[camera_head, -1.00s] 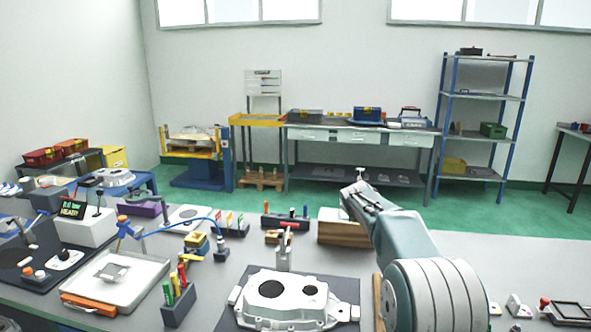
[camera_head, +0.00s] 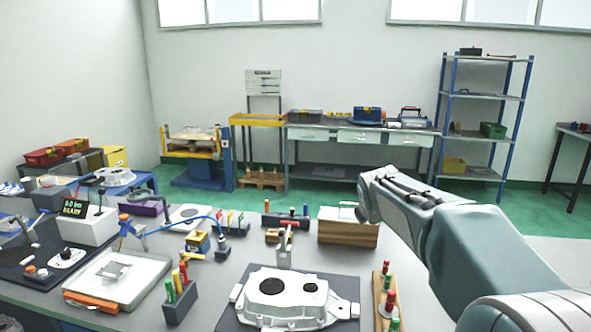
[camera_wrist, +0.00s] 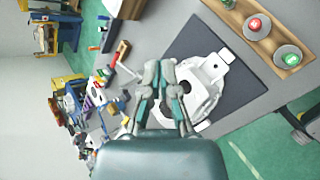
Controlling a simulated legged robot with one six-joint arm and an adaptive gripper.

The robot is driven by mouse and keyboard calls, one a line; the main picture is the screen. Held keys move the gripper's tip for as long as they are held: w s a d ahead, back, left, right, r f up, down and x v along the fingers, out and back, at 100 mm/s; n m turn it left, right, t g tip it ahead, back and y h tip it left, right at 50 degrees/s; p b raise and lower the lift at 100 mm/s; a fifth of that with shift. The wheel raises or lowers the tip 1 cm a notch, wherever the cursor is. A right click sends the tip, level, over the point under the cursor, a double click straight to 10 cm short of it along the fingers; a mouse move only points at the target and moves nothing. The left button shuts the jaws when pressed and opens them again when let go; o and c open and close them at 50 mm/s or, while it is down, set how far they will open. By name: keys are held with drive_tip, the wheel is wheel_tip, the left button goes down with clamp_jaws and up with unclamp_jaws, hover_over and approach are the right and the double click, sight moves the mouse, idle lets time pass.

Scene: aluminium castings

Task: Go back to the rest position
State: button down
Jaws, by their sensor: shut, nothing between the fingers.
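My gripper (camera_wrist: 163,80) shows in the wrist view with its fingertips together and nothing between them. It is above the bench in the picture, with the white aluminium casting (camera_wrist: 200,88) beyond it. My arm reaches in from the lower right in the head view, over the right part of the bench. I cannot make out the fingers there. The casting (camera_head: 272,311) lies on a dark mat (camera_head: 347,288), apart from my arm.
A wooden holder (camera_head: 377,300) with red and green gauges stands right of the casting. A wooden block (camera_head: 345,234) is behind it, near my arm. A tray (camera_head: 145,268) and pen holder (camera_head: 180,308) are left.

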drive_tip(key=s+f+m+g, duration=0.1)
drive_tip(key=s+f+m, duration=0.1)
drive_tip(key=s+m, duration=0.5)
drive_tip(key=s+a+f+m+g+y, duration=0.1)
drive_tip(key=s+f+m, duration=0.2)
drive_tip(key=s+m, duration=0.5)
drive_tip(key=s+a+f+m+g+y, duration=0.1)
drive_tip(key=s+f+m, duration=0.2)
drive_tip(key=s, duration=1.9)
drive_tip(key=m, duration=0.4)
drive_tip(key=shift+m, duration=0.3)
